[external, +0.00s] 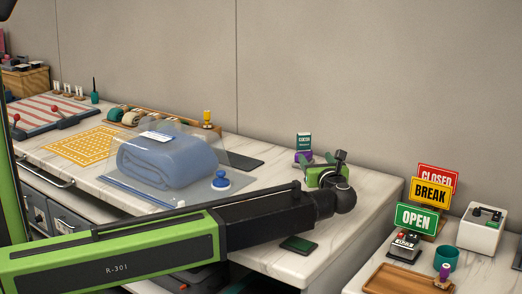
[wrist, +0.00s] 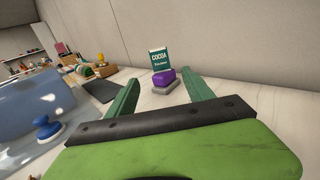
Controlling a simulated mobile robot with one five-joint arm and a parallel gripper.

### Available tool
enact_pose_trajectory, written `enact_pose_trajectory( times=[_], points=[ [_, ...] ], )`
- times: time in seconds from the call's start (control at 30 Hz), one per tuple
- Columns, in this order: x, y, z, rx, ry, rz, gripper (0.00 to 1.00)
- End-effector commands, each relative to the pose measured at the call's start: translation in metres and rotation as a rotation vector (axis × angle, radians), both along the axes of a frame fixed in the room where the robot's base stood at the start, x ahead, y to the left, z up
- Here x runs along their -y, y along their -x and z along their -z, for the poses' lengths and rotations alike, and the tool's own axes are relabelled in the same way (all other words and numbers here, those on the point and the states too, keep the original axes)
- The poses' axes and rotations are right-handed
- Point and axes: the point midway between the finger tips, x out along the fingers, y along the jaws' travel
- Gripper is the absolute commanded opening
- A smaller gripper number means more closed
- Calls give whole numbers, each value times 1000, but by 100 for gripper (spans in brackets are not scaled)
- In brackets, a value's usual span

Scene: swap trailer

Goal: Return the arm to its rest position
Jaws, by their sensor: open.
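My gripper (external: 316,165) is at the end of my extended green and black arm, above the right part of the white counter (external: 365,190). In the wrist view its two green fingers (wrist: 163,98) stand apart with nothing held between them. A purple block on a grey base (wrist: 164,79) stands ahead of the fingers, with a green card marked COCOA (wrist: 159,60) upright on it. The card also shows behind my gripper in the external view (external: 304,142). The gripper appears apart from it.
A folded blue blanket in a clear bag (external: 165,160) and a blue knobbed piece (external: 221,181) lie left of my gripper. A dark flat pad (external: 241,161) lies behind them. Signs, including OPEN (external: 415,218), and a wooden tray (external: 400,281) stand on the right counter. The wall is close behind.

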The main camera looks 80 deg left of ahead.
Motion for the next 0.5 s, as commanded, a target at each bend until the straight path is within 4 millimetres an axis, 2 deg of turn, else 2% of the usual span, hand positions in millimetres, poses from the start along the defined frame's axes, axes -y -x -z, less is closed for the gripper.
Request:
enact_pose_trajectory(
  times=[0.1,0.17,0.27,0.4,0.5],
  points=[
    [0,0,0,0,0,0,61],
    [3,-2,-8,0,0,4,61],
    [17,-11,-43,0,0,25,61],
    [61,-25,-116,3,12,83,61],
    [97,-21,-145,28,99,119,61]
  ],
)
